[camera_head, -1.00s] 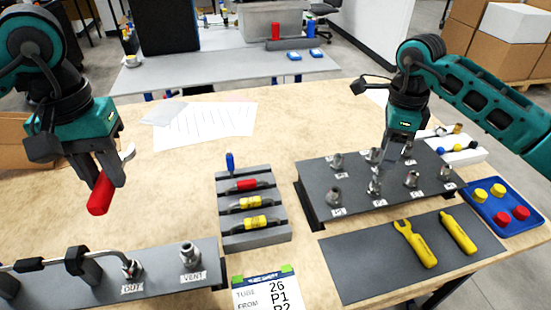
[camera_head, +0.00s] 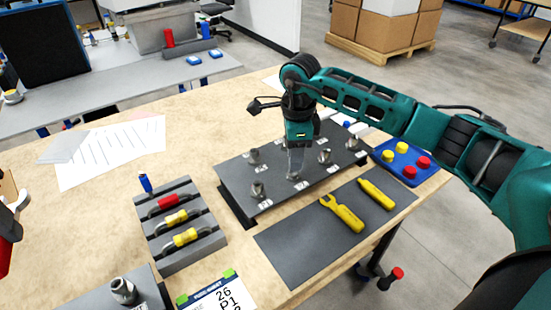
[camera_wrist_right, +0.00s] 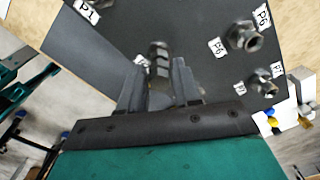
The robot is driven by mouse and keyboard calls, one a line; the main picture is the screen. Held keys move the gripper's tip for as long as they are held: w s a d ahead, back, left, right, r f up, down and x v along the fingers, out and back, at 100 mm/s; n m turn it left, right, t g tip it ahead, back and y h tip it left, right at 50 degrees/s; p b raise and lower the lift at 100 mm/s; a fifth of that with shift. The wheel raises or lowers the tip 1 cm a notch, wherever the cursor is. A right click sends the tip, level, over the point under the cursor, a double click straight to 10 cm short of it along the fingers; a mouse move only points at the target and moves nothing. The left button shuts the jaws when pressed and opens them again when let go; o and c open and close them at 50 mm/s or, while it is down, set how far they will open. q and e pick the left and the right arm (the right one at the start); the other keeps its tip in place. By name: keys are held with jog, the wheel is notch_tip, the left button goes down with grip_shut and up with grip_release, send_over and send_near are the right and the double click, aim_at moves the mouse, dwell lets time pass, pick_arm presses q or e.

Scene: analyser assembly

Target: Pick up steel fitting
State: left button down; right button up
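Several steel fittings stand upright on a dark raised plate (camera_head: 236,185), among them one near the front left (camera_head: 258,189) and one at the right (camera_head: 324,156). My right gripper (camera_head: 296,173) points down over the middle of the plate. In the right wrist view its two fingers (camera_wrist_right: 157,78) are apart, with one steel fitting (camera_wrist_right: 159,56) showing in the gap between them. Whether the fingers touch it I cannot tell. Only a red part (camera_head: 6,245) with a pale bent end shows at the left edge of the head view; the left gripper's fingers are not visible.
A grey rack (camera_head: 190,255) with red and yellow pieces stands left of the plate. Yellow tools (camera_head: 342,214) lie on a dark mat (camera_head: 290,255) in front. A blue tray (camera_head: 436,170) with red and yellow caps is at the right. Other fittings stand close to my right gripper.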

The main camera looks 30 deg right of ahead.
grip_shut()
